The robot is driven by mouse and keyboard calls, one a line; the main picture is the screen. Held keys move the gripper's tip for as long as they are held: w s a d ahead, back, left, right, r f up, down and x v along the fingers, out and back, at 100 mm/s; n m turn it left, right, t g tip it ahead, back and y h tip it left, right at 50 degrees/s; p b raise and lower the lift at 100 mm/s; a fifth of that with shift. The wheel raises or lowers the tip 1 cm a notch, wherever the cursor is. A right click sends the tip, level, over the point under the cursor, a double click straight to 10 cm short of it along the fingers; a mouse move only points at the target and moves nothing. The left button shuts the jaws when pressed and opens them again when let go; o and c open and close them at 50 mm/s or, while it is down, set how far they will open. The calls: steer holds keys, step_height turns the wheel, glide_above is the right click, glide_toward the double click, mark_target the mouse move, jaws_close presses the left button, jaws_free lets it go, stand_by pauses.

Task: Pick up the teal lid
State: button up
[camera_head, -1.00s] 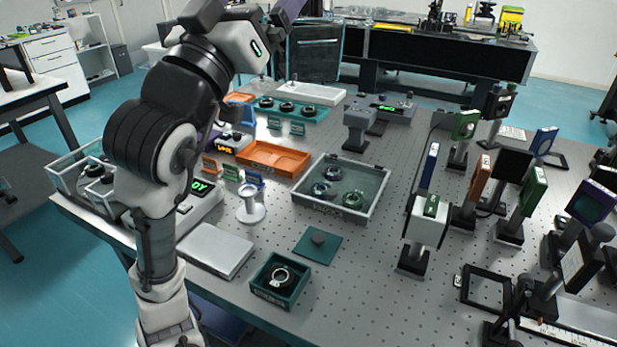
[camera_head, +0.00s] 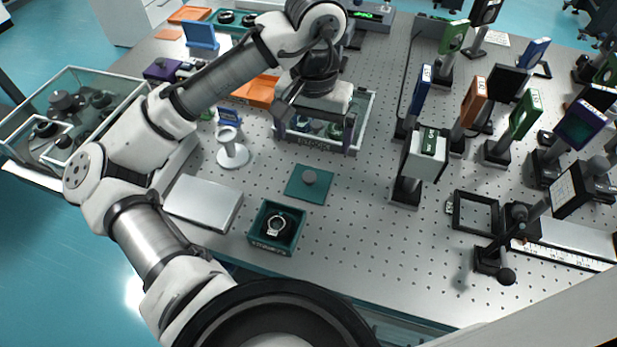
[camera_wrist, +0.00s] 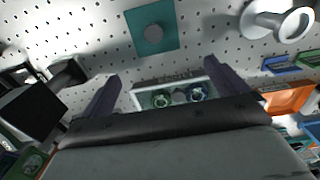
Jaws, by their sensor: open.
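The teal lid (camera_head: 308,184) is a flat square plate with a round grey knob in its middle. It lies flat on the perforated table, just behind the small teal box (camera_head: 258,237) that holds a ring-shaped part.
A white round holder (camera_head: 232,150) stands left of the lid, and a flat silver box (camera_head: 190,200) lies at its lower left. Several upright optics mounts (camera_head: 411,170) stand to the right. The table between the lid and these mounts is clear.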

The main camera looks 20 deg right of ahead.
mark_target(314, 172)
step_height(314, 172, down, 3)
steer(key=shift+s+f, duration=0.15)
steer(key=shift+f, duration=1.15)
steer(key=shift+s+f, duration=0.15)
steer(key=shift+f, duration=1.15)
steer(key=c, duration=1.1)
